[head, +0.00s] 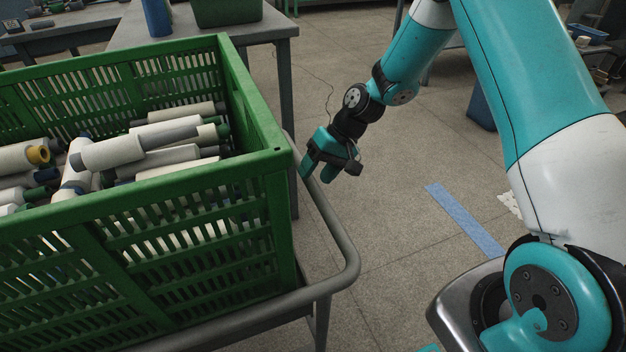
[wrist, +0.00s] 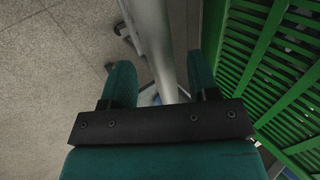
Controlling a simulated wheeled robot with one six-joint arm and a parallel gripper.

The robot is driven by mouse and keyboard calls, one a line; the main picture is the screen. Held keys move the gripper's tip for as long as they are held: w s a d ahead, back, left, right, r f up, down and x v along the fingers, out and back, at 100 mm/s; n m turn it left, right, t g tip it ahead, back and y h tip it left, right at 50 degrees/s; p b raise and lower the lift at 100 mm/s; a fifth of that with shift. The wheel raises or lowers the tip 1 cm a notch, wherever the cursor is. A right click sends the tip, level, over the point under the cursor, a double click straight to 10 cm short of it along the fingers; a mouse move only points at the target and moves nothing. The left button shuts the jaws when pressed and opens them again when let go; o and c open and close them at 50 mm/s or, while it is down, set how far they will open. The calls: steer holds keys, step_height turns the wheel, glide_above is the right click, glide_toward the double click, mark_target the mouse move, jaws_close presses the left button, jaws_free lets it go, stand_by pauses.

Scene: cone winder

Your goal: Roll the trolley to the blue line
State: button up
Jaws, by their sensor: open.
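The trolley shows at the lower left of the head view as a grey tubular frame with a rounded handle rail (head: 345,240). It carries a green slatted crate (head: 262,150). The blue line (head: 464,220) is a strip on the floor to the right of the trolley. My gripper (head: 325,178) is open at the far part of the rail, beside the crate's corner. In the wrist view, the grey rail (wrist: 155,45) runs between the two fingers of my gripper (wrist: 160,85), with the crate (wrist: 265,65) close on the right. Whether the fingers touch the rail cannot be told.
The crate holds several yarn cones and tubes (head: 110,150). A grey table (head: 270,25) with a dark green bin (head: 228,10) stands behind the trolley. A dark blue bin (head: 481,108) stands beyond my arm. The floor between rail and blue line is clear.

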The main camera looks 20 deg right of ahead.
steer(key=shift+x, duration=0.85)
steer(key=shift+c, duration=0.5)
jaws_close()
steer(key=shift+d, duration=0.15)
